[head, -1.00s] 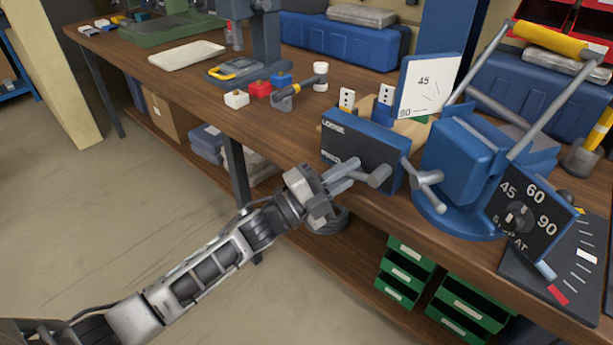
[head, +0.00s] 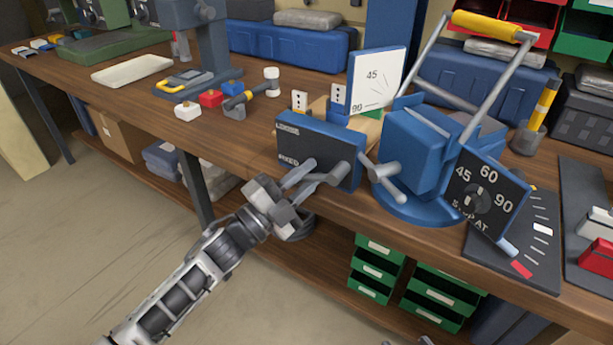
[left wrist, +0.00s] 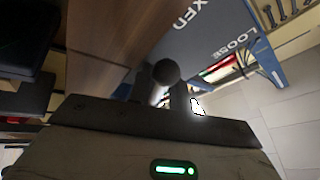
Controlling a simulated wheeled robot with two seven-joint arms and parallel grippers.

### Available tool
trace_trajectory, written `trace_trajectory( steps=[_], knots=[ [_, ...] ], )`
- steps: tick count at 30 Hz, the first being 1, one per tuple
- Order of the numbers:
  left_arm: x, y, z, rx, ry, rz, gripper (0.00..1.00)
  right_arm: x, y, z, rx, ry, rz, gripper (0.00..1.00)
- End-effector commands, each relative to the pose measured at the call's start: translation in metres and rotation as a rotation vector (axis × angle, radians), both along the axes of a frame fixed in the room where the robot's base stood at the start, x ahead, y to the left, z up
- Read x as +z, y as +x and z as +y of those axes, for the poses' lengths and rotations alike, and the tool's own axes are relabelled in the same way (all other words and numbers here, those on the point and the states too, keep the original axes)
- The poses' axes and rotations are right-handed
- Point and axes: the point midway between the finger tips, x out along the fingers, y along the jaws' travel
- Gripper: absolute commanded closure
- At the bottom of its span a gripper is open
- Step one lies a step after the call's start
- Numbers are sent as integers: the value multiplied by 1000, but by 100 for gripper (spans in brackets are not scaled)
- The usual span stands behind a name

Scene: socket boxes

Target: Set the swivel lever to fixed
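The blue box with a dark front plate (head: 325,165) stands at the table's front edge. Its labels read LOOSE above and FIXED below, at the left. The grey swivel lever (head: 336,174) sticks out of the plate's lower part and reaches left below FIXED. My left gripper (head: 303,183) is at the lever's free end, with fingers on either side or overlapping it; how tightly they close is hidden. In the left wrist view the lever's dark round end (left wrist: 166,72) shows by the fingers, beside the upside-down plate (left wrist: 205,35). Small grey bits at the head view's bottom edge may be my right gripper.
Right of the box stands a blue bending machine (head: 425,150) with a yellow-gripped handle and a grey cross lever close to the plate. A dial plate (head: 487,190) hangs on it. Red, white and blue blocks lie behind left. Green drawers (head: 375,270) are below the table.

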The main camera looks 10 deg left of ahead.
Motion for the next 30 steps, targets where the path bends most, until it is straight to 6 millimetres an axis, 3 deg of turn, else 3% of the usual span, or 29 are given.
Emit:
trace_trajectory(
  steps=[8, 21, 30],
  knots=[
    [-6, -9, 8, -1, 2, 0, 80, -4, -1, 0, 1, -2, 7, 48],
    [-39, -76, 73, -1, 3, 2, 80, -6, 1, 0, 1, -2, -8, 48],
    [-52, -104, 102, -1, 1, 1, 80, -6, 1, 0, 3, -3, -14, 48]
  ],
)
